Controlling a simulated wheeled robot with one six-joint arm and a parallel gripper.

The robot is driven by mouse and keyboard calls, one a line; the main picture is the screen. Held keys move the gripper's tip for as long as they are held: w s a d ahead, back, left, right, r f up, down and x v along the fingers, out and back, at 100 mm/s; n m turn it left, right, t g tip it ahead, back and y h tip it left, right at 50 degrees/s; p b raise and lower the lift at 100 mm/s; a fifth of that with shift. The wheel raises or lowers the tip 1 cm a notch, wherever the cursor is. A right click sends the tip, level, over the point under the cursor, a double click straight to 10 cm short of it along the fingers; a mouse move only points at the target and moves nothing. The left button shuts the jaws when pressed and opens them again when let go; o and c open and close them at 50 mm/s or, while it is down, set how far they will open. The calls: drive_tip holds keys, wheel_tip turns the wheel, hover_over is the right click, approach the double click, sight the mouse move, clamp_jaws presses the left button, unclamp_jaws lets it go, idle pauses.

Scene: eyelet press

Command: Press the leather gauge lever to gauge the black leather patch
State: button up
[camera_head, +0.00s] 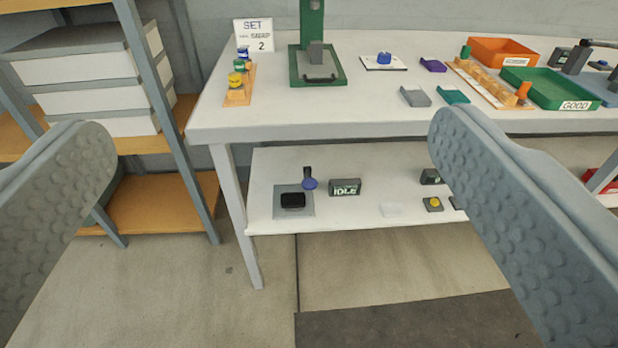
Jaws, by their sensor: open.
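The black leather patch (293,200) lies on a grey square plate (307,212) on the lower shelf of the white table. A lever with a blue knob (310,184) and a dark upper part stands just behind the patch; it looks like the leather gauge lever. A dark green box (345,187) beside it reads "IDLE". My gripper (272,185) is open and empty, its two grey fingers wide apart at the picture's sides. It is well short of the shelf and touches nothing there.
The tabletop (390,107) above overhangs the lower shelf (270,225). A table leg (240,215) stands left of the plate. A yellow-button box (433,204) sits farther right. A shelf rack (165,110) stands left. The floor in front is clear.

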idle(0.3)
drive_tip(key=c, duration=0.4)
drive_tip(key=shift+w, duration=0.25)
drive_tip(key=c, duration=0.4)
drive_tip(key=w+f, duration=0.1)
drive_tip(key=w, duration=0.4)
drive_tip(key=w+f, duration=0.1)
drive_tip(key=w, duration=0.1)
drive_tip(key=shift+w+d+f, duration=0.3)
drive_tip(key=shift+f, duration=0.05)
clamp_jaws()
drive_tip(key=w+d+f+g, duration=0.1)
drive_tip(key=w+f, duration=0.5)
drive_tip(key=w, duration=0.3)
drive_tip(key=w+d+f, duration=0.1)
drive_tip(key=w+f, duration=0.5)
drive_tip(key=w, duration=0.3)
drive_tip(key=w+d+f, duration=0.1)
drive_tip(key=w+f, duration=0.3)
drive_tip(key=f, duration=0.6)
drive_tip(key=w+d+f, duration=0.1)
drive_tip(key=w+f, duration=0.4)
drive_tip(key=f, duration=0.5)
drive_tip(key=w+d+f+g, duration=0.1)
drive_tip(key=w+f, duration=0.4)
drive_tip(key=f, duration=0.5)
drive_tip(key=shift+w+f, duration=0.2)
